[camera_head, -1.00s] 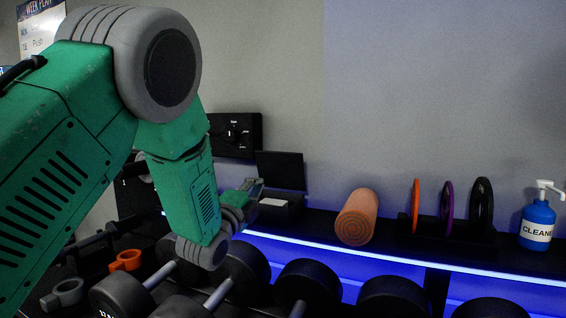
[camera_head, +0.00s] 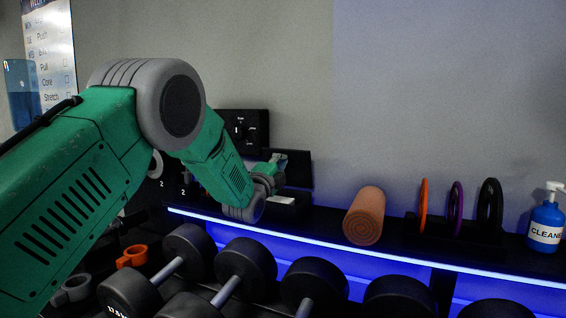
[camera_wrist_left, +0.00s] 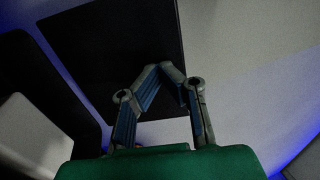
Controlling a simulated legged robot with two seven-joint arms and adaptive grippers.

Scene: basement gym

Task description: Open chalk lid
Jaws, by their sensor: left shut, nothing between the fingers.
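The black chalk box (camera_head: 297,203) stands on the shelf against the wall, with white chalk (camera_head: 284,200) showing in it. Its dark lid (camera_head: 300,170) stands upright at the back of the box. In the left wrist view the lid is a large dark panel (camera_wrist_left: 115,45), and the open box with pale contents (camera_wrist_left: 30,125) is at the left. My left gripper (camera_head: 277,158) is shut and empty, in front of the lid and above the box. Its fingers (camera_wrist_left: 167,72) overlap the lid's panel in the wrist view; I cannot tell whether they touch it. My right gripper is not in view.
An orange foam roller (camera_head: 364,215), a rack of upright discs (camera_head: 456,210) and a blue cleaner bottle (camera_head: 546,222) stand along the shelf to the right. Several dumbbells (camera_head: 245,265) sit below in front. A black wall panel (camera_head: 247,128) is behind my arm.

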